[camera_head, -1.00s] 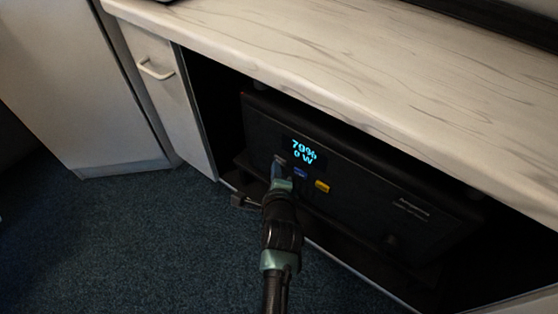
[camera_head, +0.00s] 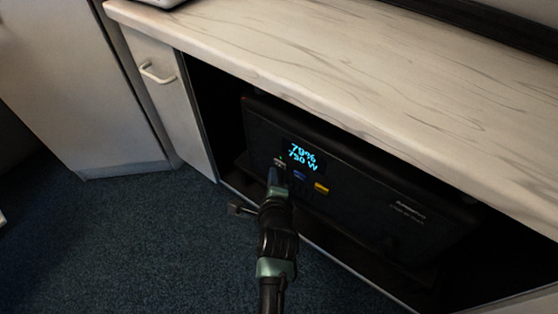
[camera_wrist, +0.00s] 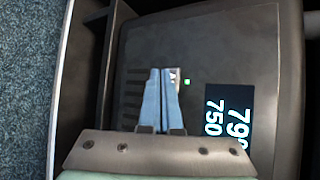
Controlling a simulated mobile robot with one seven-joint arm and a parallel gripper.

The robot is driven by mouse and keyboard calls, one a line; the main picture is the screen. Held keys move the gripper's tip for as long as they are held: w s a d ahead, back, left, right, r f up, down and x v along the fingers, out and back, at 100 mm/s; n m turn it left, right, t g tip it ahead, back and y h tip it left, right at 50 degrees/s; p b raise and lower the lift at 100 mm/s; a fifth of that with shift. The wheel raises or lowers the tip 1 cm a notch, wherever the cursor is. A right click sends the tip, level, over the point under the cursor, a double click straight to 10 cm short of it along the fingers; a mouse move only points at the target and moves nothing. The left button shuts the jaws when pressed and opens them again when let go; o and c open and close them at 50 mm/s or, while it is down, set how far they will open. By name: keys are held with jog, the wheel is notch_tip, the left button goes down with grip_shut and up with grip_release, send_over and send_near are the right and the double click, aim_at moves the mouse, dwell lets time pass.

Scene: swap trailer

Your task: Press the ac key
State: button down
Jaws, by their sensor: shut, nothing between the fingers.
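A black power unit (camera_head: 350,190) stands in the open bay under the counter. Its lit display (camera_head: 302,156) reads 79% and a watt figure that looks like 750 W; it also shows in the wrist view (camera_wrist: 228,118). Below the display are a pale key (camera_head: 279,162), a blue key (camera_head: 299,175) and a yellow key (camera_head: 321,188). No key label is legible. My gripper (camera_head: 275,171) is shut and empty, its tips just below the pale key. In the wrist view the fingertips (camera_wrist: 161,72) are beside the pale key (camera_wrist: 175,78), with a green light next to it. Contact cannot be told.
The marbled countertop (camera_head: 330,60) overhangs the unit. A cabinet door with a white handle (camera_head: 157,73) is left of the bay. Blue carpet (camera_head: 130,240) lies clear in front. The bay's side wall and lower edge frame the unit.

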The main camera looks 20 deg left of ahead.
jog(key=s+p, duration=0.1)
jog(key=s+a+p, duration=0.1)
jog(key=s+p, duration=0.2)
jog(key=shift+s+a+p, duration=0.35)
jog(key=shift+p, duration=0.05)
dwell(0.9)
